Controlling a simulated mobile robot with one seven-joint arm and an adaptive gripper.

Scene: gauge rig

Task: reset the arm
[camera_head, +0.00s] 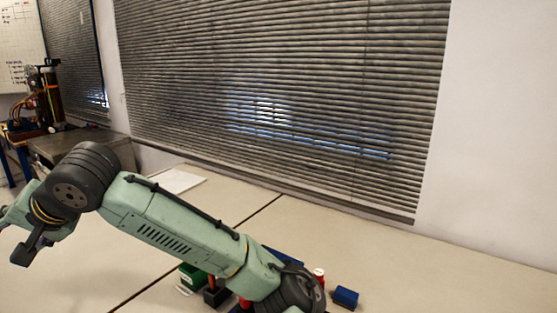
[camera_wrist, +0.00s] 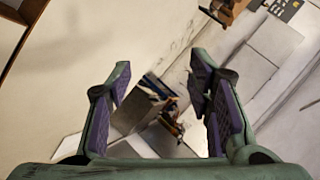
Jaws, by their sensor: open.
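My gripper (camera_wrist: 162,72) shows in the wrist view with its two purple-padded fingers spread wide apart. It is open and nothing is between the fingers. Beyond it, the wrist view looks across the room at a tilt, with blurred furniture far off. In the head view my green arm crosses from the lower middle to the left edge.
On the pale table (camera_head: 430,270), a green box (camera_head: 192,277), a dark block (camera_head: 216,297), a red-and-white piece (camera_head: 319,275) and a blue block (camera_head: 345,297) stand close to my arm. A white sheet (camera_head: 178,181) lies farther back. The table's right side is clear.

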